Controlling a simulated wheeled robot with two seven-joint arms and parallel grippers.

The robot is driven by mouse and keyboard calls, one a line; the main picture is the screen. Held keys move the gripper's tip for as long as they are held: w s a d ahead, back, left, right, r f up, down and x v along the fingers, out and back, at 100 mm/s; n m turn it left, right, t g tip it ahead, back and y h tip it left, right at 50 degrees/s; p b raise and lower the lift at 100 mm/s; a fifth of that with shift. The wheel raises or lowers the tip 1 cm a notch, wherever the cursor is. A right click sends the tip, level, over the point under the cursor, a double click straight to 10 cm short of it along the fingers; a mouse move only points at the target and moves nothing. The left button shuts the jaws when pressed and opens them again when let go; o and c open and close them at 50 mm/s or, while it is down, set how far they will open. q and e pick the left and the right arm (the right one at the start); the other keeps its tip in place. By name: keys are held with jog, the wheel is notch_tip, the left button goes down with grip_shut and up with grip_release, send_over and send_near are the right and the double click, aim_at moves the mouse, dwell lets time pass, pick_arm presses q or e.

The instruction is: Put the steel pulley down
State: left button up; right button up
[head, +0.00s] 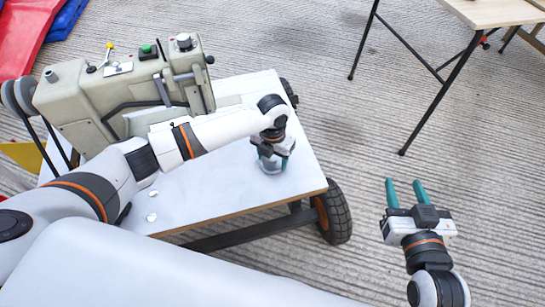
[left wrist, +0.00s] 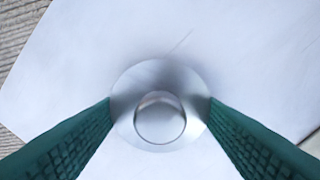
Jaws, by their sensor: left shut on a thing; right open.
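The steel pulley (left wrist: 160,75) is a round silvery disc with a raised hub in the middle. In the left wrist view it sits between the two green fingers of my left gripper (left wrist: 160,112), which is shut on its sides. In the head view the pulley (head: 271,167) is partly hidden under my left gripper (head: 272,160), low over the white top of the cart (head: 225,185). I cannot tell whether the pulley touches the cart top. My right gripper (head: 405,192) is open and empty, off to the right of the cart.
A beige machine (head: 125,95) with a green button and belt wheels stands on the cart's left part. Two small light round pieces lie near the cart's front left. A black wheel (head: 333,212) is at the cart's right corner. A wooden table (head: 495,10) stands at upper right.

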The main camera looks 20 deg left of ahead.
pick_arm(q)
jog(key=shift+f, duration=0.1)
jog(key=o, duration=1.1)
